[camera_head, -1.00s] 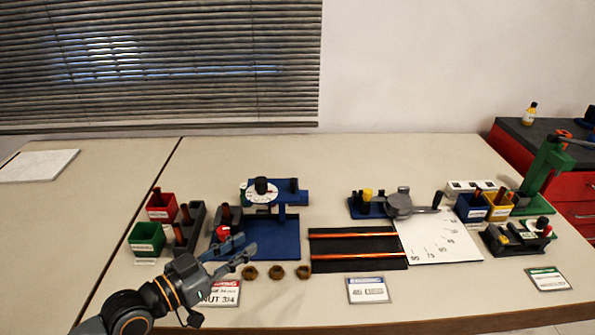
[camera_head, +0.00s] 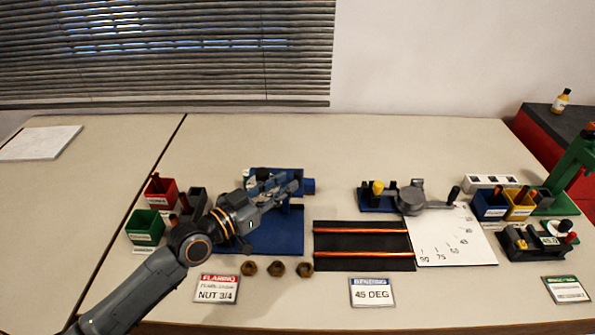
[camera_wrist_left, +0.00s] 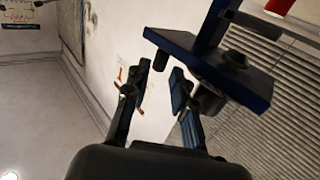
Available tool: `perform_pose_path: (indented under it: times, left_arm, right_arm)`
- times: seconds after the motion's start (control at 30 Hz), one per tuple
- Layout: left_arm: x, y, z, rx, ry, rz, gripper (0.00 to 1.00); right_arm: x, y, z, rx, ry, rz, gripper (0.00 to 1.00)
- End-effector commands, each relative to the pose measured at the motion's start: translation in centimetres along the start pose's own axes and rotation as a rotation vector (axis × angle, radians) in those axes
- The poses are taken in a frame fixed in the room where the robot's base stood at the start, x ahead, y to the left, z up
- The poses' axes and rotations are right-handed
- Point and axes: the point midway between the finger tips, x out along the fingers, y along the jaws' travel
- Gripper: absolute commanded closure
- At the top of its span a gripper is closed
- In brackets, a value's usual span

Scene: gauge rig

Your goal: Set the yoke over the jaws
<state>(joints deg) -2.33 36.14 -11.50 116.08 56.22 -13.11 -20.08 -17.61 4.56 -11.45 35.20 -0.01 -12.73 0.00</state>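The blue flaring stand (camera_head: 288,240) is left of centre in the head view, with a raised blue bar (camera_head: 308,185) at its back. My left gripper (camera_head: 296,187) is in front of that bar and hides most of its dial. I cannot make out the yoke and jaws as separate parts; my arm covers much of the stand. My right gripper is not in view.
Several brass nuts (camera_head: 277,269) lie in front of the stand. Red (camera_head: 160,192) and green (camera_head: 146,226) bins stand to the left. A black mat (camera_head: 362,242) with copper tubes and a blue bending rig (camera_head: 375,200) are to the right. The table's back is clear.

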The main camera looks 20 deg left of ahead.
Motion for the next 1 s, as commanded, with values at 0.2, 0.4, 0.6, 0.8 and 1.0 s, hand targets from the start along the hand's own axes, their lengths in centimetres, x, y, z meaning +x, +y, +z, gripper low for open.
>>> perform_pose_path:
  times: [0.2, 0.4, 0.6, 0.8, 1.0]
  left_arm:
    - [3.6, -0.1, -0.1, -0.002, 0.002, -0.002, 0.75]
    - [4.9, 0.0, 0.0, 0.0, 0.0, -0.001, 0.75]
    - [5.0, 0.0, 0.1, 0.0, -0.001, 0.0, 0.75]
    - [5.0, 0.0, 0.1, 0.0, -0.001, -0.001, 0.99]
    - [5.0, 0.0, 0.1, 0.0, -0.001, -0.001, 1.0]
  right_arm:
    - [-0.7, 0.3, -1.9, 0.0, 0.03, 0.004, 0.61]
    - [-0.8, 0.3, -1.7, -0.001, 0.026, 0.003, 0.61]
    - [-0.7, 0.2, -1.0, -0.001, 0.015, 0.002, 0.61]
    - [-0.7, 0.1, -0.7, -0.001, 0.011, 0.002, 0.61]
    - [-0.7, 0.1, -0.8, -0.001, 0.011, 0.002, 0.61]
